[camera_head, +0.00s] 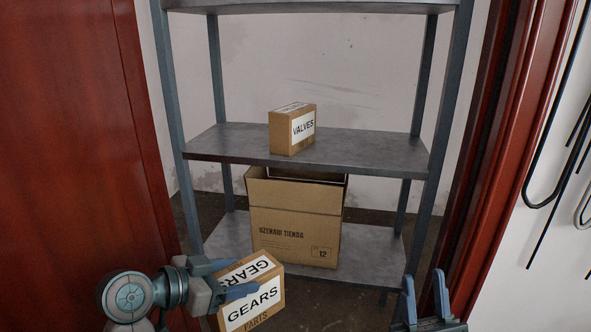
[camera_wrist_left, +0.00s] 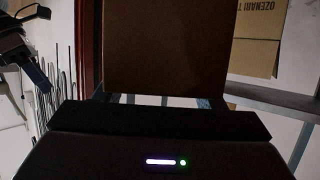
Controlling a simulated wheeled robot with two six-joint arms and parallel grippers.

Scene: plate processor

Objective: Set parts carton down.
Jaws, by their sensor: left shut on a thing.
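The parts carton (camera_head: 255,296), a brown box with white GEARS labels and PARTS printed below, is at the bottom of the head view. My left gripper (camera_head: 231,278) is shut on it, with a finger on each side. The carton's plain brown face fills the upper middle of the left wrist view (camera_wrist_left: 165,45). It is in front of the lower shelf; what lies beneath it is hidden. My right gripper (camera_head: 425,299) is open and empty at the lower right, fingers upright; its arm also shows in the left wrist view (camera_wrist_left: 27,58).
A metal rack stands ahead. Its middle shelf (camera_head: 365,146) carries a VALVES carton (camera_head: 292,129), with bare room either side. Its lower shelf (camera_head: 230,236) carries a large open cardboard box (camera_head: 296,222). Red-brown door panels (camera_head: 75,150) flank the rack.

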